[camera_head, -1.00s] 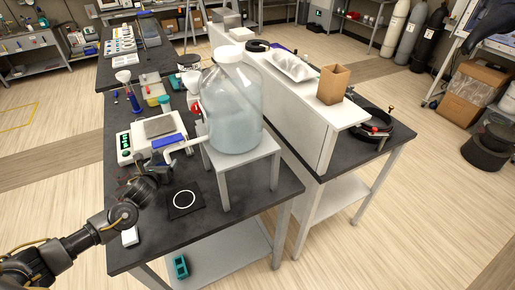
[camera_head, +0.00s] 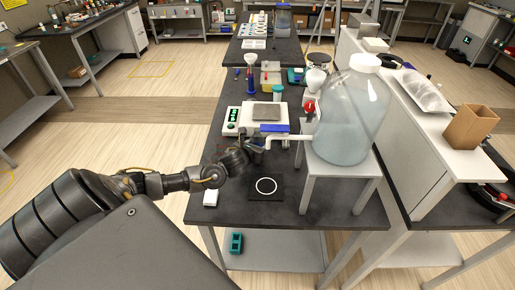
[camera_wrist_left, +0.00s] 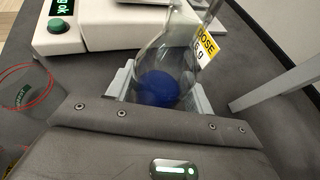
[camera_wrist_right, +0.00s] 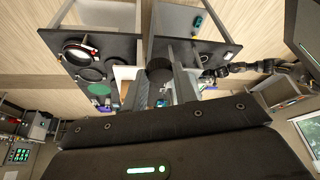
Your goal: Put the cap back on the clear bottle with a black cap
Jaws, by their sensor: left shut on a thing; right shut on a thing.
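My left gripper (camera_head: 252,148) is over the dark bench, in front of the scale. In the left wrist view it is shut on a clear glass vessel (camera_wrist_left: 168,52) with blue showing in its lower part; the vessel's top runs out of frame. My right gripper (camera_wrist_right: 163,88) shows in the right wrist view only. It is shut on a dark round piece (camera_wrist_right: 159,70) that looks like the black cap, apart from the vessel. A yellow dose label (camera_wrist_left: 205,46) shows beside or on the vessel; I cannot tell which.
A large clear carboy (camera_head: 350,112) with a white cap stands on a white stand (camera_head: 310,192) to the right, its spout reaching toward my left gripper. The scale (camera_head: 244,118) is behind. A black pad with a white ring (camera_head: 266,187) lies in front, beside a small white block (camera_head: 211,198).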

